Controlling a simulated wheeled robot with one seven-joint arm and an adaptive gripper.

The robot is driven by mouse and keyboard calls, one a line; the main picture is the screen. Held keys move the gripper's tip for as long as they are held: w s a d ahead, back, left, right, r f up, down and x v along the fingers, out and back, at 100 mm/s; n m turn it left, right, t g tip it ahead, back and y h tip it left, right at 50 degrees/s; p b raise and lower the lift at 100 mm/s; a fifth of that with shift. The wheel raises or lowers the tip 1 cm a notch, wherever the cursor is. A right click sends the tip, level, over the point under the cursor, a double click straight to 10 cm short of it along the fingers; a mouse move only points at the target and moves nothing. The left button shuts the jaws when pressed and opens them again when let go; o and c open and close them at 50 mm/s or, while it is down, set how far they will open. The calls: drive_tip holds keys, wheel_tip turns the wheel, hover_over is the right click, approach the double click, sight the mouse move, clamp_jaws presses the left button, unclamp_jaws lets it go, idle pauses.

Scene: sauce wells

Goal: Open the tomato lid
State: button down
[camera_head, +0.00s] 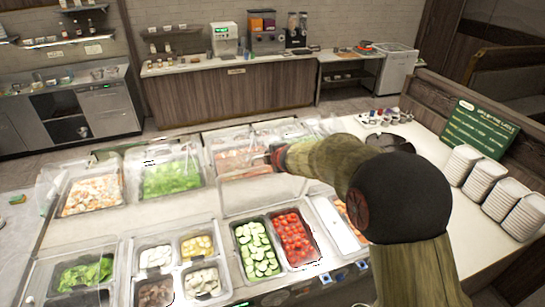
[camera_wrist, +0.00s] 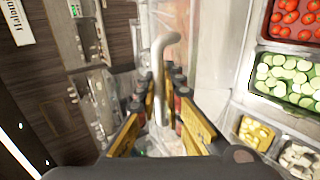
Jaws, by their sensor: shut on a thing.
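The red cherry tomatoes (camera_head: 293,238) lie in a well beside the sliced cucumbers (camera_head: 257,250). Both also show at the right of the wrist view, the tomatoes (camera_wrist: 295,20) above the cucumbers (camera_wrist: 290,78). A clear lid (camera_head: 255,197) stands tilted up behind these two wells, and they look uncovered from the front. In the wrist view my gripper (camera_wrist: 163,100) has its yellow fingers shut on a pale curved handle (camera_wrist: 163,55) next to clear lid plastic. In the head view my gripper is mostly hidden by my arm, behind the wells.
Wells of mushrooms and yellow pieces (camera_head: 196,246) lie to the left, with lettuce (camera_head: 172,178) farther back. Stacked white bowls (camera_head: 482,182) and a green sign (camera_head: 480,128) stand at the right. Other clear lids stand near the left wells.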

drive_tip(key=shift+w+r, duration=0.1)
drive_tip(key=shift+r, duration=0.15)
drive_tip(key=c, duration=2.3)
unclamp_jaws()
drive_tip(key=shift+c, duration=0.2)
drive_tip(key=shift+o, duration=0.5)
drive_tip(key=v, duration=1.2)
drive_tip(key=shift+d+f, duration=0.1)
